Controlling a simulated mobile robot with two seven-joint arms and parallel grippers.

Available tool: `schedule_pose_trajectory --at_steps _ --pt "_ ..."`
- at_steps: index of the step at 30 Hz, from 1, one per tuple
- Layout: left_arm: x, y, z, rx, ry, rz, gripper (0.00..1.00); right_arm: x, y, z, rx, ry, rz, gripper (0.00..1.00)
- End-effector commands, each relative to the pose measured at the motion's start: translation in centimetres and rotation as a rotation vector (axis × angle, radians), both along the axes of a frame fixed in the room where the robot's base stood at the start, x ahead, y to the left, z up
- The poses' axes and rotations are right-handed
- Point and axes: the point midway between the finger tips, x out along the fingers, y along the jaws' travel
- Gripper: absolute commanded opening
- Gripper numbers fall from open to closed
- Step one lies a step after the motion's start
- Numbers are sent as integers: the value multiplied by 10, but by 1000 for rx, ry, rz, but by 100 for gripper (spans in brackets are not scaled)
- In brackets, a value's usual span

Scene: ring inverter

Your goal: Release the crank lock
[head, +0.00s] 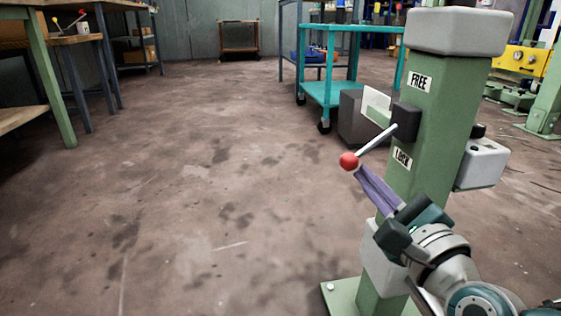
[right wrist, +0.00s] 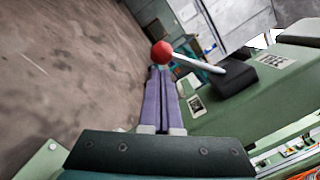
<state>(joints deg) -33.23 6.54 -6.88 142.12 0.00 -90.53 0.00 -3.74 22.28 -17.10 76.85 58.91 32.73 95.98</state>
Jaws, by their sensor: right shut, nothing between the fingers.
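A lock lever (head: 378,139) with a red knob (head: 348,161) juts out down-left from a dark pivot block (head: 406,121) on a green post (head: 438,118). A FREE label (head: 419,82) is above the block and a LOCK label (head: 402,158) is below it. The lever slants to the LOCK side. My right gripper (head: 361,172) is shut and empty, its purple fingers just below the knob. In the right wrist view the fingertips (right wrist: 160,71) reach up close under the knob (right wrist: 161,52); I cannot tell whether they touch. My left gripper is out of view.
A grey box (head: 483,162) is fixed to the post's right side. A teal cart (head: 332,92) stands behind the post. Workbenches (head: 42,80) stand at the far left. The floor (head: 200,190) left of the post is clear.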

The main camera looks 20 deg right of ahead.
Motion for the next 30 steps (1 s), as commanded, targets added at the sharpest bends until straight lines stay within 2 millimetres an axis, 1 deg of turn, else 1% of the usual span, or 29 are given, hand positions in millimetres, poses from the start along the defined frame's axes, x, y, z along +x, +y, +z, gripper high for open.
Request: schedule_pose_trajectory --at_steps 20,26,30 --pt "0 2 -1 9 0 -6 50 2 9 8 126 -31 -2 0" --pt "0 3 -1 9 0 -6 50 4 17 15 230 -56 -1 0" --pt "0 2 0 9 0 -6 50 6 23 24 347 -86 -1 0"
